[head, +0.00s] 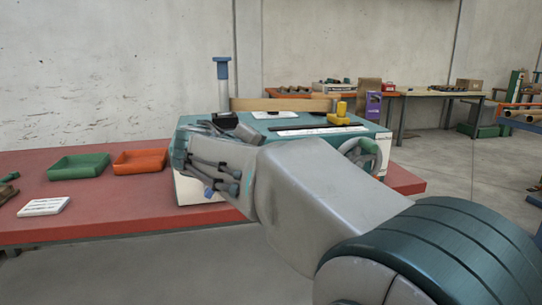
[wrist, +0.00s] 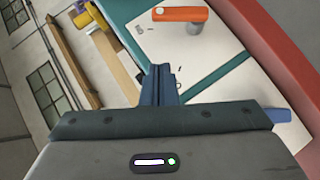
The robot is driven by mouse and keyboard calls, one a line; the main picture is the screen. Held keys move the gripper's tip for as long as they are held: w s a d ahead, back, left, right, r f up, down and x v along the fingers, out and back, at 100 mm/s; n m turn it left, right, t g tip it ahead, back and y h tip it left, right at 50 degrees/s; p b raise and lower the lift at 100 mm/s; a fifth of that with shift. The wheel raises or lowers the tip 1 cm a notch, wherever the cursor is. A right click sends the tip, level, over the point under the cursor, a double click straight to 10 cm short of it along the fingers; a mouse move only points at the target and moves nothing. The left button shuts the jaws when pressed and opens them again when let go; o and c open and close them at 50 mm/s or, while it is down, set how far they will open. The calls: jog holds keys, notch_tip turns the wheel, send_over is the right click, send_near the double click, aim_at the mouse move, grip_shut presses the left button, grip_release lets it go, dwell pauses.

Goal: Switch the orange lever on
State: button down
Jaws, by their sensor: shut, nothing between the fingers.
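The orange lever (wrist: 178,14) shows near the top of the wrist view, as an orange bar with a grey round post under its right end, on a white panel (wrist: 230,85) with small dark marks. My gripper (wrist: 161,72) is shut and empty; its fingertips appear below the lever in the picture, apart from it. In the head view my arm covers much of the front of the white and teal machine (head: 312,133), and the lever and fingertips are hidden there.
A blue piece (wrist: 278,115) sticks out at the panel's right side. The machine stands on a red table (head: 110,215) with a green tray (head: 78,167), an orange tray (head: 140,161) and a white block (head: 45,206). A handwheel (head: 374,148) is at the machine's right.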

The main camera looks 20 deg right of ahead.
jog(key=v, duration=0.5)
jog(key=shift+d+p, duration=0.1)
jog(key=shift+p, duration=0.25)
jog(key=shift+r, duration=0.1)
jog(key=s+a+r+m+g+y+p, duration=0.1)
jog(key=s+y+p, duration=0.4)
jog(key=s+p, duration=0.5)
jog(key=s+a+r+m+g+y+p, duration=0.2)
jog(key=s+g+y+p, duration=0.3)
jog(key=s+p, duration=0.5)
jog(key=a+p, duration=0.1)
jog(key=p, duration=0.8)
jog(key=shift+s+a+r+m+y, duration=0.25)
jog(key=shift+m+y, duration=0.05)
